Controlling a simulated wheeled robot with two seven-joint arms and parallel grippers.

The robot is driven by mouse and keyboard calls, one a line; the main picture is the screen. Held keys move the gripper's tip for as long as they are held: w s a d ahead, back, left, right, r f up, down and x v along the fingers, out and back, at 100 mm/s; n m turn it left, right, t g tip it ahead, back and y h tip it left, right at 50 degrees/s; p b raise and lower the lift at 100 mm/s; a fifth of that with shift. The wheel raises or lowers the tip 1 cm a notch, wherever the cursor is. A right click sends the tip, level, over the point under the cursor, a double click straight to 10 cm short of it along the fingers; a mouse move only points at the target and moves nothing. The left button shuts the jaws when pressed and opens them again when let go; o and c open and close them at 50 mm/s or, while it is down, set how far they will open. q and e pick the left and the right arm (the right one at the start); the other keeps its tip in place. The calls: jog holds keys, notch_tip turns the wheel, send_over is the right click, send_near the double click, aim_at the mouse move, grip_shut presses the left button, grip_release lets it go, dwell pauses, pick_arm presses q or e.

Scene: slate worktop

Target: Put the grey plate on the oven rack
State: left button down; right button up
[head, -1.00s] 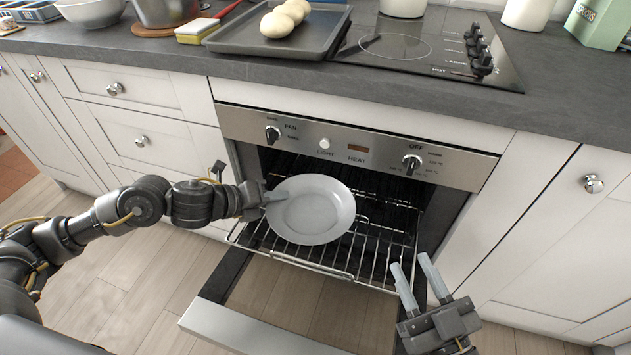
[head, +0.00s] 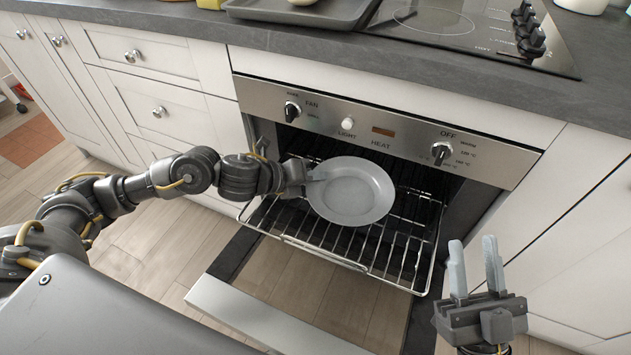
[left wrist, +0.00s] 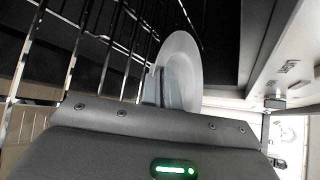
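The grey plate (head: 352,192) is a round shallow dish, held roughly level over the pulled-out oven rack (head: 398,255). My left gripper (head: 312,178) is shut on the plate's left rim. The left wrist view shows the plate (left wrist: 183,58) between the fingers (left wrist: 166,92), with rack bars (left wrist: 82,45) to its left. I cannot tell whether the plate's underside touches the rack. My right gripper (head: 474,243) is open and empty, to the right of the rack, with its fingers pointing up. The rack's back part is hidden in the dark oven.
The open oven door (head: 262,318) lies below the rack. The control panel (head: 375,130) with its knobs is above the opening. White drawers (head: 165,110) flank the oven on the left. A baking tray (head: 300,12) and the cooktop (head: 445,25) are on the slate worktop (head: 200,28).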

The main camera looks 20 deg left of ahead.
pick_arm(q)
jog(key=shift+f, duration=0.15)
pick_arm(e)
jog(key=shift+s+d+r+t, duration=0.15)
jog(key=shift+d+r+t, duration=0.2)
jog(key=shift+t, duration=0.15)
pick_arm(q)
jog(key=shift+f, duration=0.15)
jog(key=c, duration=2.1)
grip_release()
jog(key=shift+o, duration=0.8)
pick_arm(e)
jog(key=shift+s+d+r, duration=0.1)
jog(key=shift+d, duration=0.05)
